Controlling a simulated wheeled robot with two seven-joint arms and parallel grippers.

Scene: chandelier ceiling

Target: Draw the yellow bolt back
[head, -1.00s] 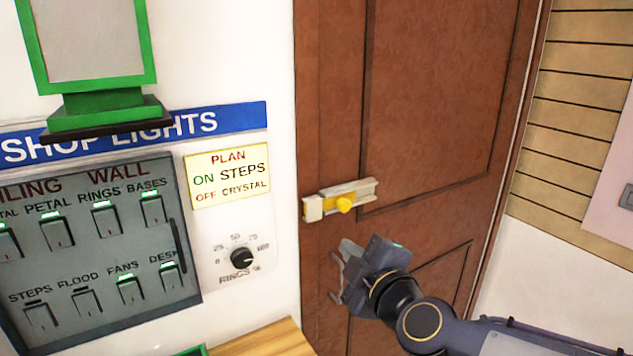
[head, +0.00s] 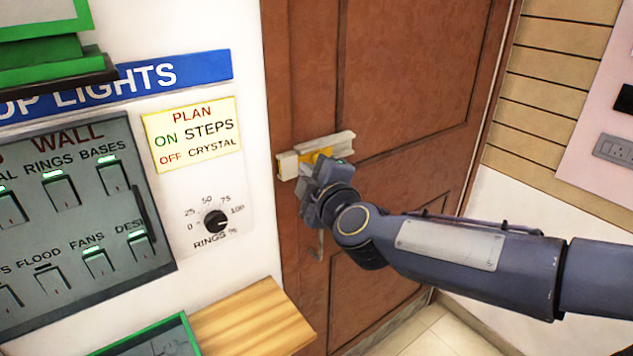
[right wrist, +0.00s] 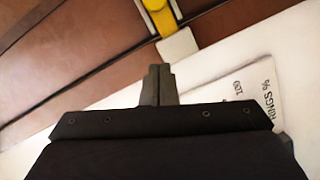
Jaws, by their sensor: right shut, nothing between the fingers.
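The yellow bolt (head: 323,153) sits in a pale metal housing (head: 342,141) on the brown door, near its left edge. My right gripper (head: 308,180) is at the housing from below and covers most of the bolt and its knob in the head view. In the right wrist view the gripper's two fingers (right wrist: 158,78) are shut together with nothing between them. The yellow bolt (right wrist: 160,16) shows just beyond the fingertips, beside the pale end piece (right wrist: 178,44). I cannot tell whether the fingers touch the knob. My left gripper is not in view.
Left of the door is a white wall with a grey switch panel (head: 75,215), a rings dial (head: 215,220) and a plan sign (head: 192,133). A wooden ledge (head: 250,318) juts out below.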

